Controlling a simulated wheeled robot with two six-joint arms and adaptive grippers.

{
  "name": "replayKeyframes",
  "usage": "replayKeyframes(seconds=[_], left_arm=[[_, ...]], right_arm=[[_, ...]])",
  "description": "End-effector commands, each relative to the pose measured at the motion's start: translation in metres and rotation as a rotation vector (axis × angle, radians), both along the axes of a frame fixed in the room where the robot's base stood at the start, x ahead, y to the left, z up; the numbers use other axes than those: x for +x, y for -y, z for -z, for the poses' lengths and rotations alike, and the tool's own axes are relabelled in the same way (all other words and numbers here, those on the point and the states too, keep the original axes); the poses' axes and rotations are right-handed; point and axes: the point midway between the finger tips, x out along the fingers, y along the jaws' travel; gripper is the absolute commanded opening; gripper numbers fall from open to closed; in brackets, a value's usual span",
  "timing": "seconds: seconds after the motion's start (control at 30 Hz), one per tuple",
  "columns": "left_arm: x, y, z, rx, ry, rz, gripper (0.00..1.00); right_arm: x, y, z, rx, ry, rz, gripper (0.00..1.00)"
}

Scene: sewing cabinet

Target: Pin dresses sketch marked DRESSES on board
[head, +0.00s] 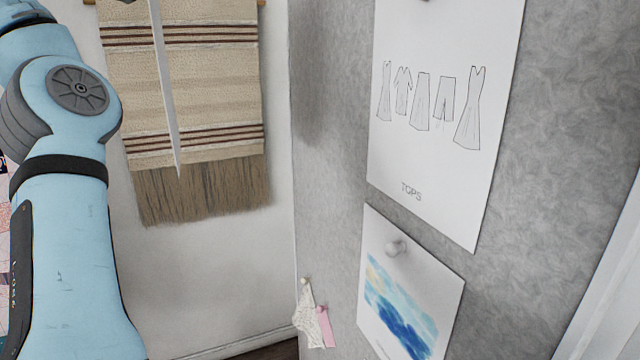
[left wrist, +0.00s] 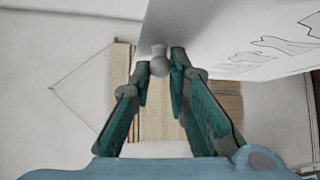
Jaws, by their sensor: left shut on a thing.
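My left gripper (left wrist: 162,75) is shut on a pale round-headed pin (left wrist: 159,63) at the edge of a white sketch sheet (left wrist: 215,30). Garment outlines show on the sheet in the left wrist view; no label is readable. In the head view the held sheet (head: 165,90) appears nearly edge-on, hanging in front of the wall hanging and apart from the board. The grey board (head: 540,170) fills the right side. My left arm comes in from the left, its gripper out of that frame. My right gripper is not in view.
On the board hang a sheet marked TOPS (head: 428,120) and, below it, a blue watercolour sheet (head: 410,290) with a white pin. Fabric swatches (head: 308,318) are pinned lower left. A striped woven hanging (head: 220,90) is on the wall. Bare board lies left and right of the sheets.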

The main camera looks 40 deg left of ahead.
Motion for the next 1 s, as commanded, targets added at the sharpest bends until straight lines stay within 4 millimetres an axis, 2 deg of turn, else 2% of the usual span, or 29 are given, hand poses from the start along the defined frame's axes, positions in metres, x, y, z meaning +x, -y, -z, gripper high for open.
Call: replayKeyframes(seconds=[0.4, 0.47, 0.57, 0.67, 0.83, 0.93, 1.0], left_arm=[[0.001, 0.0, 0.001, 0.0, 0.0, -0.001, 0.0], [0.003, -0.002, 0.006, -0.001, -0.002, -0.006, 0.0], [0.013, -0.011, 0.025, -0.005, -0.006, -0.029, 0.0], [0.029, -0.026, 0.061, -0.008, -0.012, -0.075, 0.0], [0.058, -0.052, 0.146, -0.014, -0.02, -0.18, 0.0], [0.072, -0.054, 0.199, -0.019, -0.024, -0.219, 0.0], [0.082, -0.045, 0.233, -0.024, -0.026, -0.221, 0.0]], right_arm=[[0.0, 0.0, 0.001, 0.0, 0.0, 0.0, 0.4], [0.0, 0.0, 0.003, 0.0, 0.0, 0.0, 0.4], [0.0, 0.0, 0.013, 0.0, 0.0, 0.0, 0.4], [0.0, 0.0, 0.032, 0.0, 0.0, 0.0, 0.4], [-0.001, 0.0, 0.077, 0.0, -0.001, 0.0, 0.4], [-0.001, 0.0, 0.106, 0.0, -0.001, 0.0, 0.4], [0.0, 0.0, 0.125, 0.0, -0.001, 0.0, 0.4]])
